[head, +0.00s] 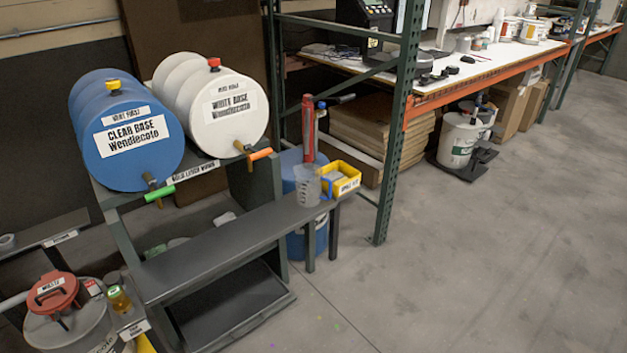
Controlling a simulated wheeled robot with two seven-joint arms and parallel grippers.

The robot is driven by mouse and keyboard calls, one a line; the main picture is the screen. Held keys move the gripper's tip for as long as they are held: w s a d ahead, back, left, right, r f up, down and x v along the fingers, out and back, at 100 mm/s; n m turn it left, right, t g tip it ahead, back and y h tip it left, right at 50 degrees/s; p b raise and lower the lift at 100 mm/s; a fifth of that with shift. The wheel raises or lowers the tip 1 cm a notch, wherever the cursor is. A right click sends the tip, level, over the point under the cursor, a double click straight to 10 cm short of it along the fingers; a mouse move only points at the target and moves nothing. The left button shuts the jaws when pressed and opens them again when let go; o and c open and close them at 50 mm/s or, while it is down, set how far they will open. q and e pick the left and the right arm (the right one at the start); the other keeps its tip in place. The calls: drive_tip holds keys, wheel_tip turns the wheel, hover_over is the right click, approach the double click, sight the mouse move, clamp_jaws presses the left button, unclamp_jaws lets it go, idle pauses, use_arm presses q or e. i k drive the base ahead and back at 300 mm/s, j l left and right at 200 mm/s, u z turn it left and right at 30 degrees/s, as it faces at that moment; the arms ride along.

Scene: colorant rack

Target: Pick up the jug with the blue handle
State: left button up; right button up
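A clear, see-through jug (307,186) stands upright near the right end of the dark grey shelf (215,243) of the drum rack. Its blue handle (327,187) is on its right side, facing the yellow bin. Neither of my grippers is in view, so nothing of mine shows near the jug.
A yellow bin (346,187) sits close to the jug's right. A red cylinder (308,130) stands behind it. Blue (130,147) and white (228,112) drums lie on the rack above. A green upright (396,140) stands to the right. Open floor (470,250) lies at right.

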sight(313, 187)
drive_tip(key=i+l+u, duration=0.1)
drive_tip(key=i+l, duration=0.15)
drive_tip(key=l, duration=0.2)
drive_tip(key=i+l+u, duration=0.1)
drive_tip(key=l, duration=0.4)
drive_tip(key=i+l+u, duration=0.15)
drive_tip(key=i+l, duration=0.2)
drive_tip(key=l, duration=0.2)
drive_tip(key=i+l+u, duration=0.1)
drive_tip(key=l, duration=0.4)
drive_tip(key=i+l+u, duration=0.1)
drive_tip(key=i+l, duration=0.15)
drive_tip(key=l, duration=0.3)
drive_tip(key=i+l+u, duration=0.1)
drive_tip(key=l, duration=0.45)
drive_tip(key=i+l+u, duration=0.1)
drive_tip(key=l, duration=0.5)
drive_tip(key=i+l+u, duration=0.1)
drive_tip(key=l, duration=0.45)
drive_tip(key=i, duration=0.05)
